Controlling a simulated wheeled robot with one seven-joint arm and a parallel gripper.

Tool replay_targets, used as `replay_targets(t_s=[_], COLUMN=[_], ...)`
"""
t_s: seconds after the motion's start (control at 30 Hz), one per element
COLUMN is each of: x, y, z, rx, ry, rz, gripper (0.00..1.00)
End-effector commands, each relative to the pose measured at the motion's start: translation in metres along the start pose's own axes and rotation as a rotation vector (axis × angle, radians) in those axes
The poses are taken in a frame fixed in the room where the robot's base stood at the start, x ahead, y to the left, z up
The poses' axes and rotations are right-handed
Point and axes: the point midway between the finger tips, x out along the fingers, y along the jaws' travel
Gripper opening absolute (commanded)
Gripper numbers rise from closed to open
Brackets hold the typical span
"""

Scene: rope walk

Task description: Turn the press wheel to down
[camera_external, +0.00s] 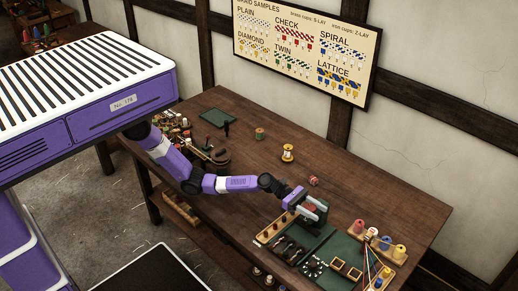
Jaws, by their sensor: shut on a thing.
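The press, a small grey-green frame (321,212), stands on the workbench right of the middle. My gripper (303,203) is at the press, against its upper left side, shut. The arm reaches to it from the left. A reddish part shows between my gripper and the frame; I cannot tell if it is the press wheel. The wheel's turn and the contact of my fingers are too small and too covered to make out.
A green mat (318,248) with tools lies in front of the press. A wooden rack (384,248) with coloured spools stands to its right. The bench's back middle is mostly clear.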

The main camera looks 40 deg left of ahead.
Motion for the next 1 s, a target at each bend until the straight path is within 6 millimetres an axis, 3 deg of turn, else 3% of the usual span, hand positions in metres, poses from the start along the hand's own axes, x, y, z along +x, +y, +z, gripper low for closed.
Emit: replay_targets(t_s=[0.03, 0.5, 1.0], x=[0.000, -0.001, -0.001], y=[0.002, -0.006, -0.010], z=[-0.008, -0.004, -0.001], rx=[0.003, 0.001, -0.003], ry=[-0.001, 0.001, 0.002], rz=[-0.030, -0.278, -0.332], gripper=[0.04, 0.04, 0.04])
